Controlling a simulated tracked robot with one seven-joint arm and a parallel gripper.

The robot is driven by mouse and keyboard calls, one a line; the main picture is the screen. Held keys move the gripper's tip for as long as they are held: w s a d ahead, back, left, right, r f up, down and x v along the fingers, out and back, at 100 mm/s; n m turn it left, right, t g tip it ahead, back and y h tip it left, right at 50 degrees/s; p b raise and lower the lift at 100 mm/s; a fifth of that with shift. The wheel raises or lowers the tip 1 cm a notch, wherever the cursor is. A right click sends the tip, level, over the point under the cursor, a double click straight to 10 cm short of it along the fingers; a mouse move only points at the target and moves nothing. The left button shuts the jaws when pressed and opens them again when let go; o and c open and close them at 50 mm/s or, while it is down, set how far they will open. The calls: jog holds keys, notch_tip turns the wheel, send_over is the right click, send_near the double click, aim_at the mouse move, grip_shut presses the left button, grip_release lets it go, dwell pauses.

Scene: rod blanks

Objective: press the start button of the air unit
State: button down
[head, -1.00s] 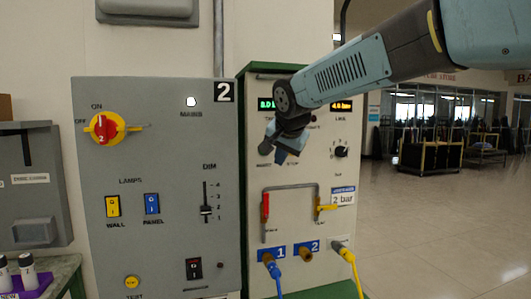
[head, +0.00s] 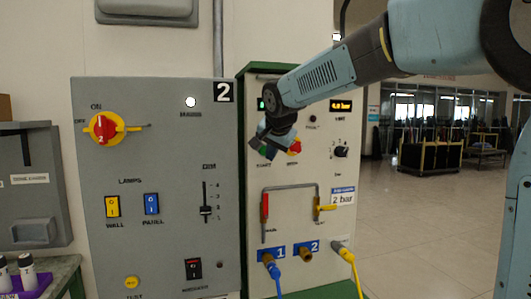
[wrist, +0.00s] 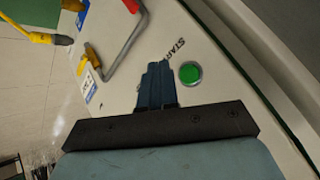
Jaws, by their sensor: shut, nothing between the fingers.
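The air unit (head: 335,225) is the cream panel in a green frame at the middle of the head view. Its green start button (wrist: 190,72) shows in the wrist view beside the START lettering, just right of my fingertips. I cannot tell whether the fingertips touch the panel.
A grey panel marked 2 (head: 165,190) stands left, with a red and yellow rotary switch (head: 103,128). Below my gripper are a pipe with a red lever (head: 265,206) and a yellow valve handle (head: 324,209). Blue (head: 275,272) and yellow (head: 350,262) hoses hang lower. Open floor lies right.

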jog(key=shift+w+a, duration=0.3)
jog(key=shift+w, duration=0.65)
jog(key=shift+w+a, duration=0.3)
jog(key=shift+w, duration=0.65)
jog(key=shift+w, duration=0.2)
dwell(0.6)
jog(key=shift+w+a+r, duration=0.1)
jog(key=shift+w, duration=0.05)
jog(key=shift+w+a, duration=0.1)
jog(key=shift+w, duration=0.25)
dwell(0.8)
jog(key=shift+s, duration=0.2)
jog(key=shift+s+d, duration=0.25)
jog(key=shift+s, duration=0.35)
jog(key=s, duration=0.2)
jog(key=s+d, duration=0.1)
jog(key=s, duration=0.1)
jog(key=shift+s+d, duration=0.2)
jog(key=shift+s, duration=0.2)
dwell(0.3)
